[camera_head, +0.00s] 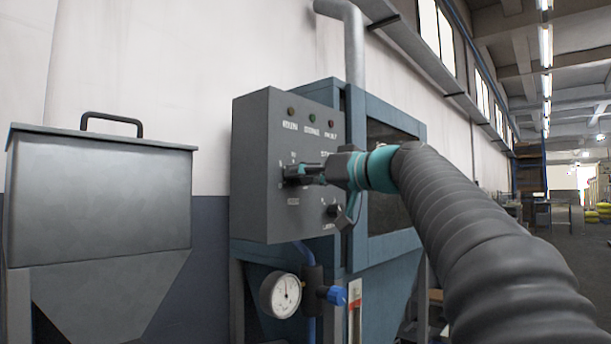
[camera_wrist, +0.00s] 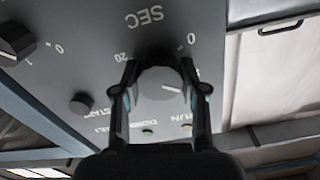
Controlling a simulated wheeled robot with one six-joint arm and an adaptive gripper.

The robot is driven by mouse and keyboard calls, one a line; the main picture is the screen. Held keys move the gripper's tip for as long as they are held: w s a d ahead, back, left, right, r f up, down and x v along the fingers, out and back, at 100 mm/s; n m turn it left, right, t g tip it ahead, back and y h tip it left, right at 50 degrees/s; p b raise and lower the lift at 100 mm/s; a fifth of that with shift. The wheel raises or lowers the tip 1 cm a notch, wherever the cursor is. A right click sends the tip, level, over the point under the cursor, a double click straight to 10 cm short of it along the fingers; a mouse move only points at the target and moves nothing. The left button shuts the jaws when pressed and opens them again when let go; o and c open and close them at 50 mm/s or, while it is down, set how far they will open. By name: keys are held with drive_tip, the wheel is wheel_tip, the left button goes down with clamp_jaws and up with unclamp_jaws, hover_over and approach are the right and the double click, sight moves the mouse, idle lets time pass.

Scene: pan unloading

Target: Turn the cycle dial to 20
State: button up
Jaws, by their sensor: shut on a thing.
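The cycle dial (camera_wrist: 157,84) is a round dark knob with a pale face, on the grey control panel (camera_head: 262,140). In the wrist view it sits between the two fingers of my gripper (camera_wrist: 158,66), which is shut on it. A short pale mark on its face points right and slightly down in that view. In the head view my gripper (camera_head: 294,173) reaches the panel and hides the dial.
A second black knob (camera_wrist: 15,43) and a round dark button (camera_wrist: 82,103) are left of the dial in the wrist view. Indicator lights (camera_head: 311,119) line the panel top. A pressure gauge (camera_head: 281,295) hangs below. A grey lidded bin (camera_head: 100,195) stands left.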

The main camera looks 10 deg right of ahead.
drive_tip(key=m, duration=0.4)
drive_tip(key=shift+p, duration=0.4)
drive_tip(key=m+p, duration=0.1)
drive_tip(key=m, duration=0.3)
drive_tip(key=shift+r+m, duration=0.1)
drive_tip(key=shift+m, duration=0.2)
drive_tip(key=m+p, duration=0.2)
drive_tip(key=m, duration=0.2)
drive_tip(key=shift+m, duration=0.3)
drive_tip(key=m+p, duration=0.1)
drive_tip(key=m, duration=0.3)
drive_tip(key=shift+m, duration=0.3)
drive_tip(key=m, duration=1.3)
drive_tip(key=shift+m, duration=2.2)
